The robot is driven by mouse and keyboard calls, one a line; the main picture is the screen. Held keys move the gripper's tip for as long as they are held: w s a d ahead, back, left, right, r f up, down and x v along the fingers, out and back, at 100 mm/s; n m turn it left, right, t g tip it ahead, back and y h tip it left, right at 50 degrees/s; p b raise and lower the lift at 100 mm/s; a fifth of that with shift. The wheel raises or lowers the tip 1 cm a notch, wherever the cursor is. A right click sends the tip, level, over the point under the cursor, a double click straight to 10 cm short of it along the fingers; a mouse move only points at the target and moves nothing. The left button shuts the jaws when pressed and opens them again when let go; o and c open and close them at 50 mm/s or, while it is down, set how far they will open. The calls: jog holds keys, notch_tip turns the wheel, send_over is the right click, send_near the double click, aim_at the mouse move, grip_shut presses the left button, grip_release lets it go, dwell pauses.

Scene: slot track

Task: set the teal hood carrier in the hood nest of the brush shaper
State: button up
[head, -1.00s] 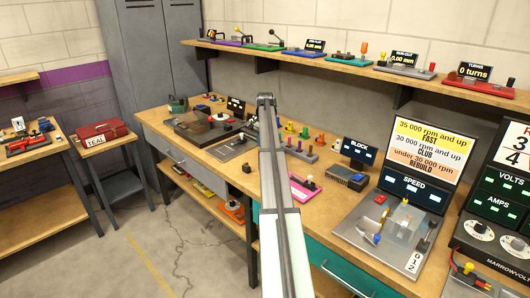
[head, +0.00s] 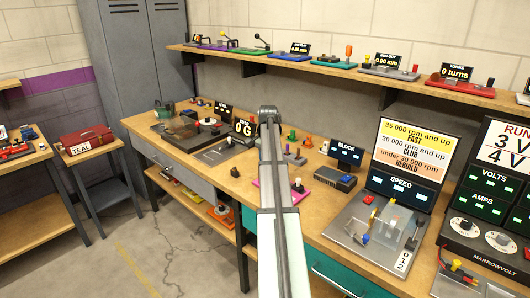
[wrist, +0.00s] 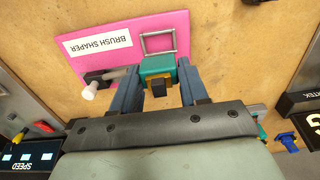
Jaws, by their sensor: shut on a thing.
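The brush shaper (wrist: 105,45) is a pink plate with a printed label in the wrist view. Its square metal frame (wrist: 158,34), the hood nest, stands on the plate. The teal hood carrier (wrist: 157,65) is between the two blue fingers of my gripper (wrist: 158,88), which is shut on it. The carrier is just on my gripper's side of the frame; I cannot tell its height above the plate. A yellow and black part shows at its near side. In the head view the brush shaper (head: 297,191) is partly hidden by my arm, and my gripper is hidden.
A rod with a white knob (wrist: 88,92) stands on the shaper, left of my gripper. The speed rig (head: 378,234) and the block display unit (head: 335,178) stand to the right on the bench. Pegs (head: 308,142) stand behind. Bare wood surrounds the pink plate.

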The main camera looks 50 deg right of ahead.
jog(key=shift+f, duration=0.15)
jog(key=shift+a+f, duration=0.1)
jog(key=shift+f, duration=3.05)
